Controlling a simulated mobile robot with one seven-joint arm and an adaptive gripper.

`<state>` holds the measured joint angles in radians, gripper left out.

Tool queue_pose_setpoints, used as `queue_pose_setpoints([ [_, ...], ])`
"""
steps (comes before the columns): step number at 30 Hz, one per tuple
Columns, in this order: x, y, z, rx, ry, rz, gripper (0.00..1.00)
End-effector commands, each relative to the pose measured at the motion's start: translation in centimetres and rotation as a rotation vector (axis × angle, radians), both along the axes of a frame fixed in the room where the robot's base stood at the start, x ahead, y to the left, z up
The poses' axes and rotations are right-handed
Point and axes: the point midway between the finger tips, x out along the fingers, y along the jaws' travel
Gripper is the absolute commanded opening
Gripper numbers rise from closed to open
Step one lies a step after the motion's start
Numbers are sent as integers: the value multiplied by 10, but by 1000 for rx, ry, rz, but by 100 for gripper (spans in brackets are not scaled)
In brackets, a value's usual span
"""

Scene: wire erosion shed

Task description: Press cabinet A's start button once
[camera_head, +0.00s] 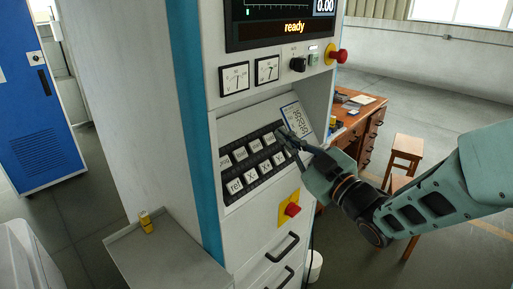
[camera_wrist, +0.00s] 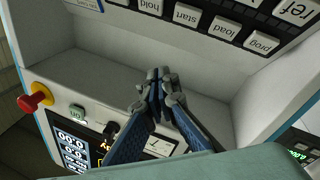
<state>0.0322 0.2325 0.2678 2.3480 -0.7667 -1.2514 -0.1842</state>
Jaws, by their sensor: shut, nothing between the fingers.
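The cabinet (camera_head: 215,120) fills the middle of the head view; no letter A is legible on it. Its sloped panel holds a black keypad of white keys. The start key (camera_head: 255,145) is in the upper row, between "load" and "hold". In the wrist view the start key (camera_wrist: 187,14) is upside down at the top edge. My gripper (camera_head: 283,133) is shut and empty, at the right end of the keypad in the head view. In the wrist view its fingertips (camera_wrist: 160,76) are below the keys in the picture; whether they touch the panel cannot be told.
The screen (camera_head: 290,27) reads "ready". A red mushroom knob (camera_head: 338,56) juts out beside a lit button (camera_head: 313,58) and a black switch. A red knob on yellow (camera_head: 292,209) sits below the keypad. A wooden desk (camera_head: 365,125) and stool (camera_head: 405,150) stand behind right.

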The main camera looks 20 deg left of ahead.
Motion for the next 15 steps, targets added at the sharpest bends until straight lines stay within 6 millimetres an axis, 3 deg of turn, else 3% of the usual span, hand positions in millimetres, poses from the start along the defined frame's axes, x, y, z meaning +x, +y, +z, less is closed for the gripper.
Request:
queue_pose_setpoints([
  [10,15,38,-35,0,0,2,0],
  [15,19,49,-41,0,0,2,0],
])
